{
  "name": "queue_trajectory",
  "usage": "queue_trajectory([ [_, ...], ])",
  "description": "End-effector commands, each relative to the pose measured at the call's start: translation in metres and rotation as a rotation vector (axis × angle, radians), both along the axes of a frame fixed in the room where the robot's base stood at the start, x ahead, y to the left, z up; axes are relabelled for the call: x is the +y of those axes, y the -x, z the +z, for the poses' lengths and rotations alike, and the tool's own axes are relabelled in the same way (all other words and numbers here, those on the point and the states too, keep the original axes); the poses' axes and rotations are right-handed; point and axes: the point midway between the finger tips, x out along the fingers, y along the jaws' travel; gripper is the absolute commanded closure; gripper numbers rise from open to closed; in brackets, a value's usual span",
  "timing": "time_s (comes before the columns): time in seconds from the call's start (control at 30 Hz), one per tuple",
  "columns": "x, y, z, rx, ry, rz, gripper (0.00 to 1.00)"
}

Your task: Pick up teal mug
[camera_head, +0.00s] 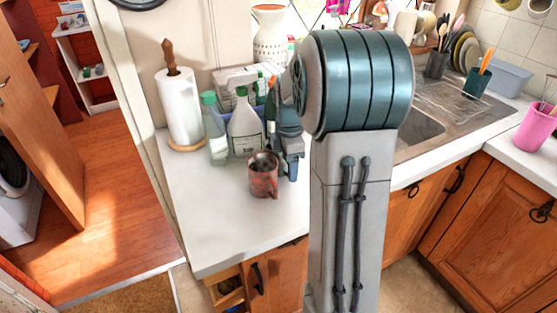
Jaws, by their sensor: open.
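A reddish mug with dark grey patches (263,181) stands upright on the white counter, left of my arm. No mug there looks teal. A teal cup (476,84) with an orange-handled tool in it stands by the sink at the upper right; I cannot tell whether it is a mug. My gripper (290,168) is open, just right of and behind the reddish mug, partly hidden by my own arm. I cannot tell whether it touches that mug.
A paper towel roll (180,112), a white spray bottle (245,128) and a clear green-capped bottle (215,132) stand behind the reddish mug. The counter's front left (210,225) is clear. A pink cup (536,127) is at far right.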

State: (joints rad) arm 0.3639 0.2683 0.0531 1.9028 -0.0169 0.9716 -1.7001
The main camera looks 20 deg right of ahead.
Motion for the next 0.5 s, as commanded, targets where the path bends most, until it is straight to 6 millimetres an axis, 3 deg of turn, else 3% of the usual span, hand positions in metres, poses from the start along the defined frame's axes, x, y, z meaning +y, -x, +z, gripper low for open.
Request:
queue_trajectory([
  [0.13,0.0,0.0,-0.017,0.001,0.0,0.0,0.34],
  [0.4,0.0,0.0,-0.02,-0.001,0.0,0.0,0.34],
  [0.5,0.0,0.0,-0.02,-0.001,0.0,0.0,0.62],
])
